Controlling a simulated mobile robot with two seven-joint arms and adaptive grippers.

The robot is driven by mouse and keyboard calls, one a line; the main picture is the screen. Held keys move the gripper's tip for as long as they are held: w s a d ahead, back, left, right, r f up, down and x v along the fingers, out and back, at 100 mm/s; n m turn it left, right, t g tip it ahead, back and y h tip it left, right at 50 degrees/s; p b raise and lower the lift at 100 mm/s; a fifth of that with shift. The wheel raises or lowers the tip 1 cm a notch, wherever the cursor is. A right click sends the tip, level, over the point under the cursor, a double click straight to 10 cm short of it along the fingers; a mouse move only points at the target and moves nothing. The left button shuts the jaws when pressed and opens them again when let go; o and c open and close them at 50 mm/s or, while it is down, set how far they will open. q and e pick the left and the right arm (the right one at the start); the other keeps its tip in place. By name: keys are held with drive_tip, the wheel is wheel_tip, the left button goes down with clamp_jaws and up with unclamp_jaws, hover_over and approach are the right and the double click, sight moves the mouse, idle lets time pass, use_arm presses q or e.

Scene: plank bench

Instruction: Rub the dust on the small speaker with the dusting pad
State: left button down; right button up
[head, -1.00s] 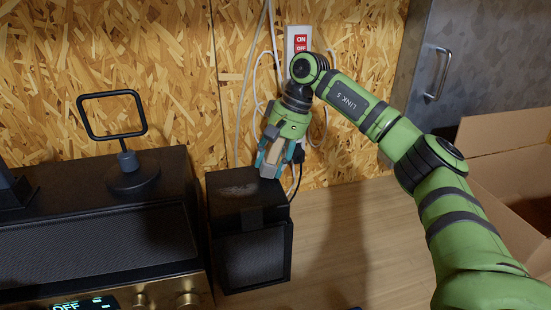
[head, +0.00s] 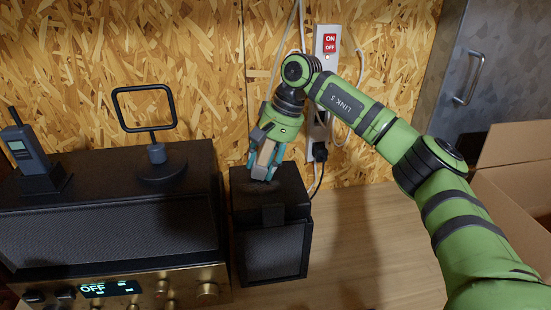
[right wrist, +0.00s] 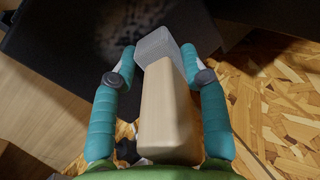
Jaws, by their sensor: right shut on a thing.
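The small speaker (head: 272,252) is a black box with a dark front grille, standing on the bench right of a larger black unit. My right gripper (head: 264,170) is over its top and shut on the dusting pad. In the right wrist view the pad has a pale wooden handle (right wrist: 168,112) between the teal fingers (right wrist: 162,78) and a grey end (right wrist: 155,44) at the speaker's top. A faint grey dust patch (right wrist: 115,22) shows there just beyond the pad. In the head view the gripper hides part of the top. I cannot tell whether the pad touches it. My left gripper is out of view.
A wide black unit (head: 110,235) stands close on the left, with a square-loop stand (head: 158,160) and a handheld radio (head: 30,155) on it. Behind are a power strip (head: 326,60) and cables. A cardboard box (head: 510,170) is at right. Bench between is clear.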

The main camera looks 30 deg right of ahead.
drive_tip(key=shift+w+a+r+p, duration=0.1)
drive_tip(key=shift+w+a+p, duration=0.2)
drive_tip(key=shift+a, duration=0.75)
drive_tip(key=shift+w+a+r+p, duration=0.1)
drive_tip(key=shift+w+a, duration=0.25)
drive_tip(key=shift+a, duration=0.7)
drive_tip(key=shift+d, duration=0.15)
wheel_tip(320, 180, up, 6)
drive_tip(key=p, duration=0.4)
drive_tip(key=shift+r+p, duration=0.3)
drive_tip(key=shift+r, duration=1.2)
